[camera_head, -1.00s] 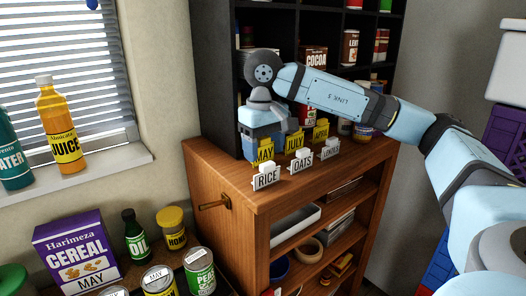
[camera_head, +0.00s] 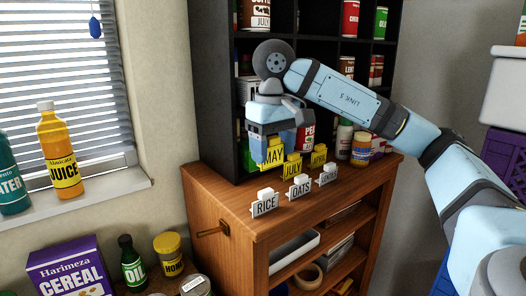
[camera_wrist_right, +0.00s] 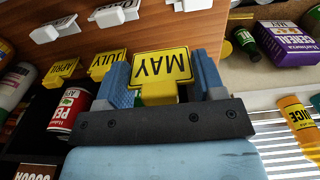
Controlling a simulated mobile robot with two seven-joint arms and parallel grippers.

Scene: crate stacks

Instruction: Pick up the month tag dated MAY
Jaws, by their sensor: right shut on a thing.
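The yellow MAY tag (camera_head: 273,156) is held by my right gripper (camera_head: 266,140) above the wooden cabinet top. In the right wrist view the tag (camera_wrist_right: 161,66) appears upside down, with my right gripper's blue fingers (camera_wrist_right: 162,88) shut on its yellow base, one on each side. In the head view it shows higher than the yellow JULY tag (camera_head: 292,166). The yellow APRIL tag (camera_head: 319,155) stands to the right. My left gripper is not in view.
White RICE (camera_head: 264,208), OATS (camera_head: 301,191) and LENTILS (camera_head: 328,177) tags stand along the front of the wooden cabinet (camera_head: 225,197). A black shelf (camera_head: 212,90) with cans and jars rises behind. Jars stand at the cabinet's right end.

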